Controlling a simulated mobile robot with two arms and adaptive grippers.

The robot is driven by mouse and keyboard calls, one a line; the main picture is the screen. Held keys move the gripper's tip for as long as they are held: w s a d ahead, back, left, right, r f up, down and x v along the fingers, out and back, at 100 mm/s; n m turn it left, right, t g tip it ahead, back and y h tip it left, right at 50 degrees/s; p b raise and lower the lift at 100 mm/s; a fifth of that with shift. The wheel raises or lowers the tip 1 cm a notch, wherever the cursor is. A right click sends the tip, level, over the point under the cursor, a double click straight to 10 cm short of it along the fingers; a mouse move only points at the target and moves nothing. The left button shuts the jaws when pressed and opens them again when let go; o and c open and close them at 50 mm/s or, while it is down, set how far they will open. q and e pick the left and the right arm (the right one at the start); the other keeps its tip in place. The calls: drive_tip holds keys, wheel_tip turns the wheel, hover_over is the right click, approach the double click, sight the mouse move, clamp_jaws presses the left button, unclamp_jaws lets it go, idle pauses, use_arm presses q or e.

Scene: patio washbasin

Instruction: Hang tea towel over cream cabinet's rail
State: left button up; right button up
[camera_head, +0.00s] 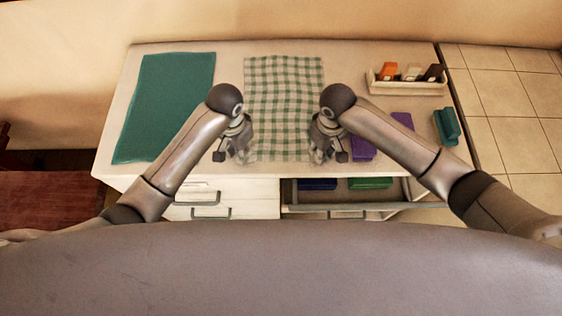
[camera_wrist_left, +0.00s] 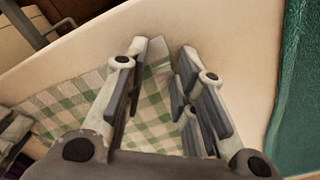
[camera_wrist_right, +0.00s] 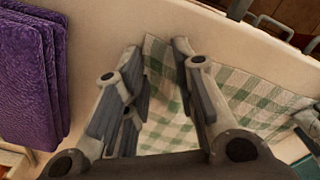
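The green-and-white checked tea towel (camera_head: 284,98) lies flat on the cream cabinet top (camera_head: 230,70), reaching toward its front edge. My left gripper (camera_head: 236,154) is at the towel's near left corner; in the left wrist view its fingers (camera_wrist_left: 163,52) are apart with the towel corner (camera_wrist_left: 158,72) between or below them. My right gripper (camera_head: 322,154) is at the near right corner; in the right wrist view its fingers (camera_wrist_right: 158,52) are also apart around the towel corner (camera_wrist_right: 157,62). Contact cannot be told. Dark bar handles (camera_head: 197,202) show on the cabinet front.
A teal cloth (camera_head: 168,105) lies at left. Purple folded cloths (camera_head: 362,149) lie beside my right gripper. A teal object (camera_head: 446,126) and a tray (camera_head: 405,88) of small items stand at right. A drawer (camera_head: 300,209) is open at front right, holding blue and green items.

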use_arm(q)
drive_tip(key=shift+f, duration=0.1)
clamp_jaws()
use_arm(e)
drive_tip(key=shift+f, duration=0.15)
clamp_jaws()
use_arm(q)
drive_tip(key=shift+r, duration=0.2)
use_arm(e)
drive_tip(key=shift+d+r, duration=0.1)
drive_tip(key=shift+r, duration=0.1)
